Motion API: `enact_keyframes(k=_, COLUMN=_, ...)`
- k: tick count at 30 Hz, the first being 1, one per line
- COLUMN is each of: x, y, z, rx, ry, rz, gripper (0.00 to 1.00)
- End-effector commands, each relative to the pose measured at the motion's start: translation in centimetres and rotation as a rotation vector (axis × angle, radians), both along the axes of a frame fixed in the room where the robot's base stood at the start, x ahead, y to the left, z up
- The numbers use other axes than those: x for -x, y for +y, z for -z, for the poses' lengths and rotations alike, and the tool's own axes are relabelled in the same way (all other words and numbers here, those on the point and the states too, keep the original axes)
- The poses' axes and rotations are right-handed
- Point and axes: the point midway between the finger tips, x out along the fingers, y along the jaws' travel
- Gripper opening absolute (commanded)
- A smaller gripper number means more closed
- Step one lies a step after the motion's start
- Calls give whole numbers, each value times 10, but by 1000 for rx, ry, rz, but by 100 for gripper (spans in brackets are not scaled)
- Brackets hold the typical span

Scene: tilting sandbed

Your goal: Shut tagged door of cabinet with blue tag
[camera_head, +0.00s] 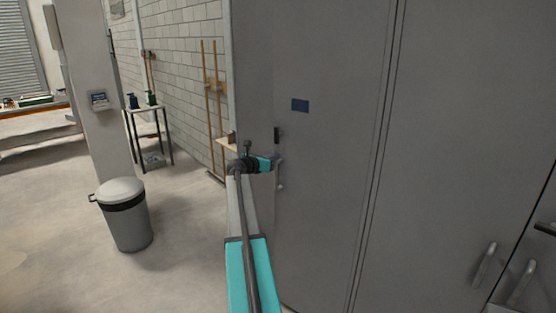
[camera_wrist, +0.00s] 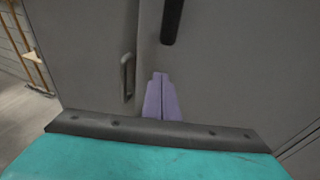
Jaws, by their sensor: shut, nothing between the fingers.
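The tall grey cabinet carries a small blue tag (camera_head: 300,105) on its tagged door (camera_head: 325,180). A black handle (camera_head: 277,135) sits near that door's left edge, and a dark handle also shows at the top of the wrist view (camera_wrist: 172,20). A pale bar handle (camera_head: 280,175) shows just below my gripper; in the wrist view it is left of the fingers (camera_wrist: 127,77). My gripper (camera_head: 279,158) is shut and empty, its purple fingers (camera_wrist: 161,78) together in front of the cabinet near a vertical edge. Whether they touch it, and how far the door stands open, I cannot tell.
More grey cabinet front (camera_head: 450,130) with a handle (camera_head: 485,264) stands at the right. A grey bin (camera_head: 128,220), a pillar (camera_head: 100,120) and a small table (camera_head: 147,109) are at the left. The floor between bin and cabinet is clear.

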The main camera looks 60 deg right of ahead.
Motion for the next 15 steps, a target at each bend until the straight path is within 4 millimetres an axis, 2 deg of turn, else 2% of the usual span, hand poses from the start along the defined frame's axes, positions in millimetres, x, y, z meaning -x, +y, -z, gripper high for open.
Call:
enact_keyframes(k=1, x=0, y=9, z=0, rx=1, ry=-1, rz=-2, gripper=0)
enact_keyframes(k=9, x=-4, y=42, z=-9, rx=3, ry=0, rz=-4, gripper=0)
enact_keyframes(k=15, x=-5, y=56, z=-13, rx=3, ry=0, rz=-3, gripper=0)
